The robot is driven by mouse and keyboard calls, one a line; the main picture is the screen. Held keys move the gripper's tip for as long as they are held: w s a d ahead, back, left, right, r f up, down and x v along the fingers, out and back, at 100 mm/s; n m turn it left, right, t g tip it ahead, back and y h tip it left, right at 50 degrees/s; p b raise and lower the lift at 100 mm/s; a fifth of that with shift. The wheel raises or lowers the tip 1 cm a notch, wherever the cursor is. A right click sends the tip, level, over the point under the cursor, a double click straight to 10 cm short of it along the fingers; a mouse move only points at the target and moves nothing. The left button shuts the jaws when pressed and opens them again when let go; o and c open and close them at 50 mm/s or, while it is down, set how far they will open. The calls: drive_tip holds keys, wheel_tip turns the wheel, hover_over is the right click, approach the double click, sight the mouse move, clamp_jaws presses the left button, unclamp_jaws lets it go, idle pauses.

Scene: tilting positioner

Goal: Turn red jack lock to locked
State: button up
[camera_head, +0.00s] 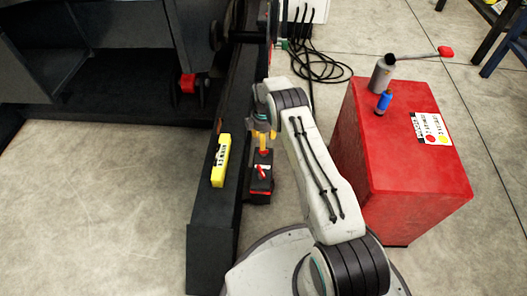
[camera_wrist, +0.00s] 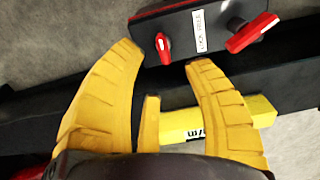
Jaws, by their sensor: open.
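A black control box (camera_head: 259,186) stands beside the dark beam and carries two red parts. In the wrist view the box (camera_wrist: 190,22) shows a small red lever (camera_wrist: 163,48) at its left and a larger red handle (camera_wrist: 252,33) at its right. A white label (camera_wrist: 212,31) between them seems to read "LOCK FREE". I cannot tell which red part is the jack lock or how it is set. My gripper (camera_wrist: 165,57) has its yellow fingers open and empty, with the small lever between the tips, seemingly untouched. My gripper (camera_head: 263,137) partly hides the box in the head view.
A yellow labelled block (camera_head: 220,160) lies on the dark beam (camera_head: 212,235) left of the box. A red cabinet (camera_head: 375,165) stands to the right, with a grey lever device (camera_head: 381,75) and a blue item (camera_head: 383,102) on top. Black cables (camera_head: 318,67) lie behind.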

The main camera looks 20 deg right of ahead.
sight(263, 153)
drive_tip(key=shift+f+b, duration=1.35)
drive_tip(key=shift+f, duration=1.9)
clamp_jaws()
